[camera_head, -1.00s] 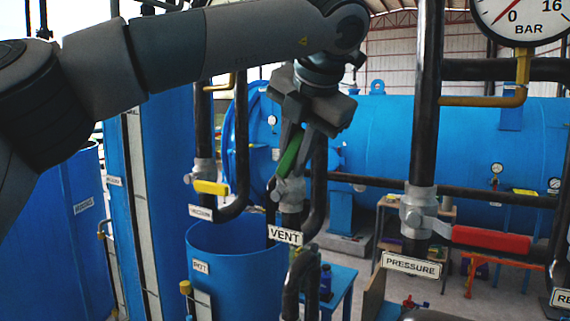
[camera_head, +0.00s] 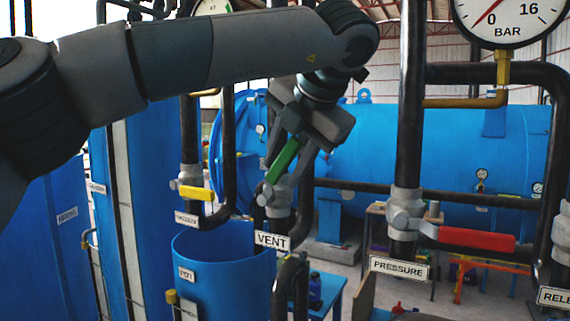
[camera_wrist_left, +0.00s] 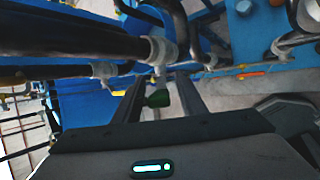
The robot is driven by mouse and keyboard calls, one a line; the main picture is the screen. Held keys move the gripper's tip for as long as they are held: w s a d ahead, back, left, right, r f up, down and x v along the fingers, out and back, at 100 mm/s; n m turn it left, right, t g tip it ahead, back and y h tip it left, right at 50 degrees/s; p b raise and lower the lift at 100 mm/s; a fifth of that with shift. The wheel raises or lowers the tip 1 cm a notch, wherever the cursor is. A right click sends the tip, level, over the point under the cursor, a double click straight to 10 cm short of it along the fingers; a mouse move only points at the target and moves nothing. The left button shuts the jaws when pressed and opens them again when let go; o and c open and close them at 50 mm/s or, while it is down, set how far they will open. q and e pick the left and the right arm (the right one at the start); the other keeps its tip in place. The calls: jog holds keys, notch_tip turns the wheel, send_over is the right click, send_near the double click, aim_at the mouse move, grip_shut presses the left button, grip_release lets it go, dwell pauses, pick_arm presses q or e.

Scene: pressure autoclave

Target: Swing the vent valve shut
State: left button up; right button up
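The vent valve (camera_head: 280,195) sits on a dark vertical pipe just above the VENT label (camera_head: 272,240). Its green handle (camera_head: 283,160) points up and leans to the right. My left gripper (camera_head: 288,172) comes down from above with its fingers on either side of the green handle. In the left wrist view the handle's dark green end (camera_wrist_left: 158,98) lies between the two fingers, with gaps visible beside it, so the gripper looks open. The fingers partly hide the valve. My right gripper is not in view.
The red-handled PRESSURE valve (camera_head: 477,239) is to the right, and a yellow-handled valve (camera_head: 196,193) is to the left. Dark vertical pipes stand close on both sides. A blue open pot (camera_head: 225,285) is below left, and a pressure gauge (camera_head: 508,18) is at upper right.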

pick_arm(q)
jog(key=shift+s+d+r, duration=0.1)
jog(key=shift+s+r, duration=0.2)
jog(key=shift+r, duration=0.1)
jog(key=b+v, duration=0.2)
jog(key=v, duration=1.4)
jog(key=shift+s, duration=0.2)
